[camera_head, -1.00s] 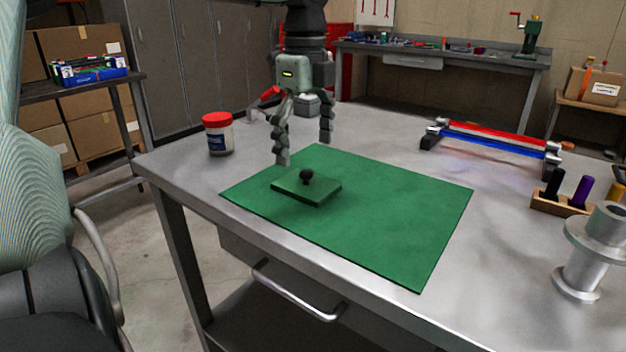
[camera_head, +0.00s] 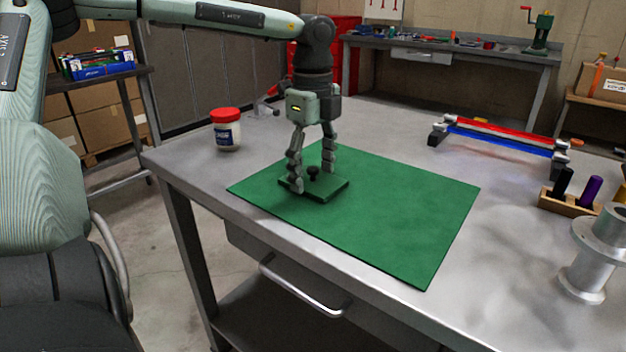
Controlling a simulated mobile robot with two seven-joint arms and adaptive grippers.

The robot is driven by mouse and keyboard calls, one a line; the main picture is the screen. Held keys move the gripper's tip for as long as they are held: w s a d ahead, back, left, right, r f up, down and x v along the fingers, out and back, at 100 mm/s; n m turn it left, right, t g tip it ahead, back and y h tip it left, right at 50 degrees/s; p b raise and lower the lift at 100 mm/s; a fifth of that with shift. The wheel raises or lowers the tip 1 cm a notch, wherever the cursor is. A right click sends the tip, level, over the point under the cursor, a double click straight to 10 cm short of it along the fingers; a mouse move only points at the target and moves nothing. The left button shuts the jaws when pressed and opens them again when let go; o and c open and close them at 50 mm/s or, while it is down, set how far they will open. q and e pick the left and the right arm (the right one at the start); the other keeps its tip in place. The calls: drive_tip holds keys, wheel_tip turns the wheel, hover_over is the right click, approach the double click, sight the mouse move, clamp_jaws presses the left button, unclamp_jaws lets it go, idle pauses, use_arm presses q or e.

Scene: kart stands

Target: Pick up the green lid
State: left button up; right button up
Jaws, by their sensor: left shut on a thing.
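The green lid (camera_head: 331,190) is a flat square plate with a small black knob (camera_head: 313,172) on top. It sits on or very close to the green mat (camera_head: 400,220), near the mat's left corner; I cannot tell if there is a gap under it. My left gripper (camera_head: 313,179) points down over the lid, one finger on each side of the knob, and is shut on the lid. Its near finger hides part of the lid's left side. My right gripper is not in view.
A red-capped jar (camera_head: 227,130) stands left of the mat on the metal table (camera_head: 180,153). A red and blue bar fixture (camera_head: 500,135), a wooden holder with dark and purple handles (camera_head: 568,204) and a metal spool (camera_head: 590,262) stand at the right. The mat's right half is clear.

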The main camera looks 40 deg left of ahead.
sight(314, 168)
use_arm(q)
drive_tip(key=shift+c, duration=0.8)
drive_tip(key=shift+r, duration=0.1)
drive_tip(key=shift+r, duration=0.55)
wheel_tip(314, 168, up, 3)
drive_tip(key=shift+w+f+b, duration=0.1)
drive_tip(key=shift+f+b, duration=0.1)
drive_tip(key=shift+b, duration=0.1)
use_arm(e)
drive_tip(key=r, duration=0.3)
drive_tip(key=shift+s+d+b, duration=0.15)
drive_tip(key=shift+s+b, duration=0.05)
drive_tip(key=shift+b, duration=0.1)
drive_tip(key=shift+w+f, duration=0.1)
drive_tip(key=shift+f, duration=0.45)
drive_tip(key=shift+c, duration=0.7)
use_arm(q)
drive_tip(key=s+a+r, duration=0.6)
drive_tip(key=a+r, duration=0.1)
drive_tip(key=a, duration=0.3)
drive_tip(key=shift+a+r, duration=0.15)
drive_tip(key=shift+r, duration=0.05)
